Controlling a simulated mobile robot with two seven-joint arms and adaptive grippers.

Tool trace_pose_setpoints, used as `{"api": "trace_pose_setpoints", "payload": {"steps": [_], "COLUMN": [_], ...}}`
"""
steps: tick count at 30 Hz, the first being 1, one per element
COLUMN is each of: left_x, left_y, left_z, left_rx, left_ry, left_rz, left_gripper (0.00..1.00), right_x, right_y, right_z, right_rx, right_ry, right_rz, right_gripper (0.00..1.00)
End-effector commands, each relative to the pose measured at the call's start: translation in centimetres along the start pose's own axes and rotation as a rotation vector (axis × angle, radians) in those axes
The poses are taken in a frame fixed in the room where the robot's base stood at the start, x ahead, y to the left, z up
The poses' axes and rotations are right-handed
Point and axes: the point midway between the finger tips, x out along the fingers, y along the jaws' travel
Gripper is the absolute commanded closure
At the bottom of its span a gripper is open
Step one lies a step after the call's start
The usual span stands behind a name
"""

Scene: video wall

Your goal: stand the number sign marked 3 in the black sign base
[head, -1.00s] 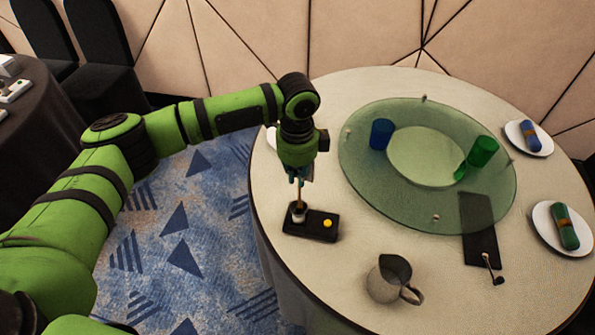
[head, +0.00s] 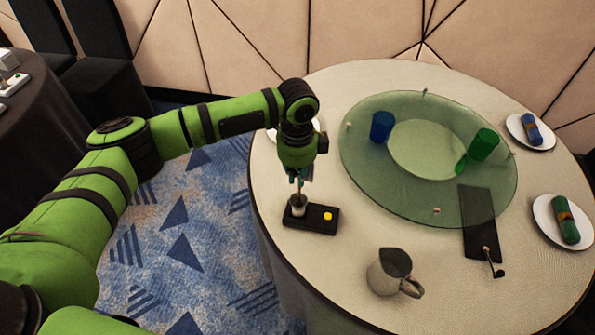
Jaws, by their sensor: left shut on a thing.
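My left gripper (head: 299,182) is above the left part of the round table, pointing down. It is shut on a thin upright piece, mostly hidden by the fingers. Below it is a small black block (head: 322,226) with a yellow button (head: 328,216) and a short grey cylinder (head: 298,206). The thin piece meets the cylinder's top; I cannot tell whether it is inside. A dark flat panel (head: 480,238) with a bent stem lies at the right, its far part by the glass disc. No 3 is readable anywhere. My right gripper is not in view.
A glass disc (head: 380,200) holds a blue cup (head: 381,126) and a green cup (head: 484,145). A grey pitcher (head: 388,272) stands near the front. Two plates with rolled napkins (head: 533,129) (head: 567,220) are at the right. The cloth between block and pitcher is clear.

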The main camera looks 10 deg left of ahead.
Motion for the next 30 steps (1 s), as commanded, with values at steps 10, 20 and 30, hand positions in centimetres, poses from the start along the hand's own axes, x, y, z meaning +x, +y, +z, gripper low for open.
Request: {"api": "trace_pose_setpoints", "payload": {"steps": [10,20,30], "left_x": [0.9,0.9,-3.7], "left_y": [0.0,0.0,-0.1], "left_z": [0.0,0.0,0.0], "left_rx": [0.000,0.000,0.001], "left_ry": [0.001,0.000,0.002], "left_rz": [0.000,0.001,-0.005], "left_gripper": [0.67,0.60,0.60], "right_x": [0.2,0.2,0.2], "right_y": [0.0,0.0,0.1], "right_z": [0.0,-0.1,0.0], "right_rx": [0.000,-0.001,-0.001], "right_ry": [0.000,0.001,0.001], "right_rz": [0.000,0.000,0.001], "right_gripper": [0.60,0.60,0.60]}}
